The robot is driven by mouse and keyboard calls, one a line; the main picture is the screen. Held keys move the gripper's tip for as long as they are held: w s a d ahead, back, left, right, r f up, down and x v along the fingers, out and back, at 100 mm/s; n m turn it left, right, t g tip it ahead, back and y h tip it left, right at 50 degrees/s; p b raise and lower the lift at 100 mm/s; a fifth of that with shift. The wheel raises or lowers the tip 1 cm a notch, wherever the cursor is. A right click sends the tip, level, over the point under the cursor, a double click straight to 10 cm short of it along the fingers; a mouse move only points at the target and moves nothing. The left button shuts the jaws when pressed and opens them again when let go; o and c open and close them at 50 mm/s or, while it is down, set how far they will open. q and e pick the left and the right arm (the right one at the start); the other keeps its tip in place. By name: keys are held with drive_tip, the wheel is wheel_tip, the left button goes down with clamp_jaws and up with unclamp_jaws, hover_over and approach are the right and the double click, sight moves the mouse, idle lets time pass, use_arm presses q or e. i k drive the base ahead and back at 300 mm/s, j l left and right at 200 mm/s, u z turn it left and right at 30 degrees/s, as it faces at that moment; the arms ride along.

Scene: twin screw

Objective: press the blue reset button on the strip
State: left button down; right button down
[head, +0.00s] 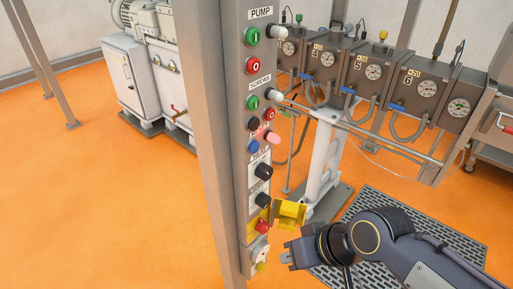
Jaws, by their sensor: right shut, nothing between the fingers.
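The blue reset button (253,146) sits on the left side of the tall grey control strip (250,92), a little below its middle. A black button is just above it and a pink lamp is to its upper right. My right gripper (285,257) is shut and empty. It is low in the view, just right of the strip's bottom end, well below the blue button. My left gripper is not in view.
The strip also carries green buttons (252,37), red buttons (253,65), black knobs (263,171) and a red knob (262,226). A yellow guard (290,213) juts out right of the strip, above my gripper. Boxes with gauges (373,72) stand behind.

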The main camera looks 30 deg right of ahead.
sight(253, 145)
drive_tip(key=i+j, duration=0.1)
drive_tip(key=j, duration=0.25)
drive_tip(key=i+j, duration=0.1)
drive_tip(key=j, duration=0.25)
drive_tip(key=z, duration=1.65)
